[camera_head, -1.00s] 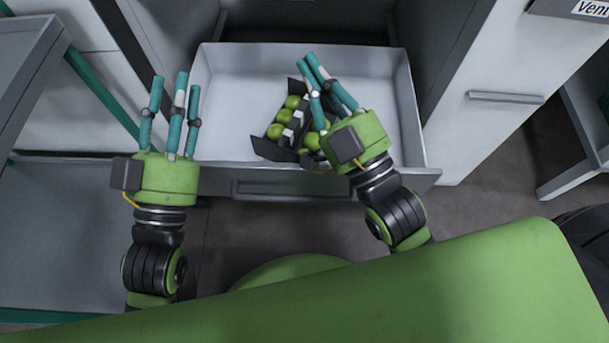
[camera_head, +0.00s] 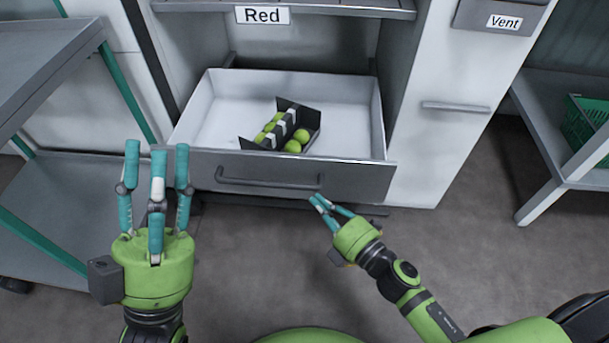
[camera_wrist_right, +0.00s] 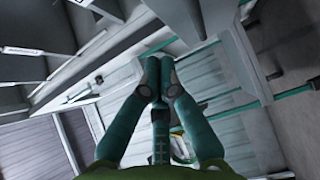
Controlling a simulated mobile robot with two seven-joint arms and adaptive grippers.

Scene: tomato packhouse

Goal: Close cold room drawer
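The cold room drawer (camera_head: 355,181) stands pulled out below the "Red" label (camera_head: 262,15). It has a white inside, a grey front and a dark bar handle (camera_head: 268,183). A dark carton (camera_head: 308,117) with several green tomatoes (camera_head: 292,146) lies inside, toward the right. My left gripper (camera_head: 157,162) is open and empty, at the front left of the drawer, with its fingers pointing up in the picture. My right gripper (camera_head: 323,203) is in front of the drawer's lower right front, near the handle's right end; contact is unclear. Its fingertips meet, empty, in the right wrist view (camera_wrist_right: 159,70).
A grey shelved cart (camera_head: 60,205) with green posts stands on the left. A white panel with a handle (camera_head: 456,107) and a "Vent" sign (camera_head: 504,22) is right of the drawer. A table with a green crate (camera_head: 585,130) stands far right. The floor in front is clear.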

